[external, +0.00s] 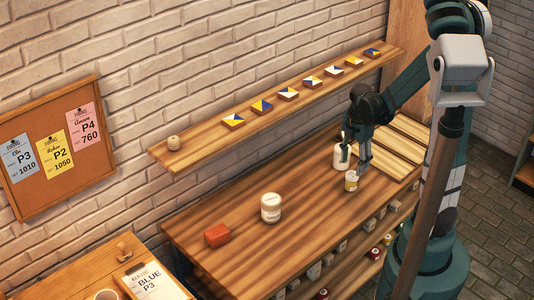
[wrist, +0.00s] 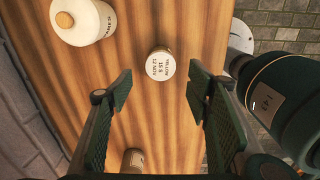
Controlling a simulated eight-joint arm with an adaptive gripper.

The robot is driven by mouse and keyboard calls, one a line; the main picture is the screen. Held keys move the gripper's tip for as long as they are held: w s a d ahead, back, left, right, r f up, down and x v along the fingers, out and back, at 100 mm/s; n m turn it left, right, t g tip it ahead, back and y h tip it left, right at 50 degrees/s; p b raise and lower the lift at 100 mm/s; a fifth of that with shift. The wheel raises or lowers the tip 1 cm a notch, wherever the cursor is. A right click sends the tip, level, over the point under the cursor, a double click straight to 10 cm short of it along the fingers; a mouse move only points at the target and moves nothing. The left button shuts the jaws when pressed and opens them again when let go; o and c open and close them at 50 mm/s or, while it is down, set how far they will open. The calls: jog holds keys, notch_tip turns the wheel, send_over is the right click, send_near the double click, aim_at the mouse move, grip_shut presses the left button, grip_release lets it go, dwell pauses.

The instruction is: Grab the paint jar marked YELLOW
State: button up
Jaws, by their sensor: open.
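The paint jar marked YELLOW (wrist: 159,66) shows its round white lid with printed text in the wrist view. In the external view the small jar (external: 351,182) stands upright on the wooden bench, with a yellowish label. My gripper (external: 357,163) is right above or at this jar, pointing down. In the wrist view my gripper (wrist: 160,88) is open, one finger on each side of the picture, and the lid shows between the fingertips. I cannot tell whether the fingertips are down beside the jar. Nothing is held.
A larger white jar with a wooden knob (wrist: 82,20) stands close by; it seems to be the white jar (external: 341,157) behind my gripper. Another white jar (external: 270,207) and a red block (external: 217,235) stand farther left. A shelf (external: 205,143) with painted tiles runs along the wall.

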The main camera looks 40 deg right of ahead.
aim_at(352, 175)
jog(key=shift+f, duration=1.15)
jog(key=shift+f, duration=0.1)
jog(key=shift+d+f+b, duration=0.15)
jog(key=shift+f+b, duration=0.7)
jog(key=shift+f, duration=1.65)
jog(key=c, duration=1)
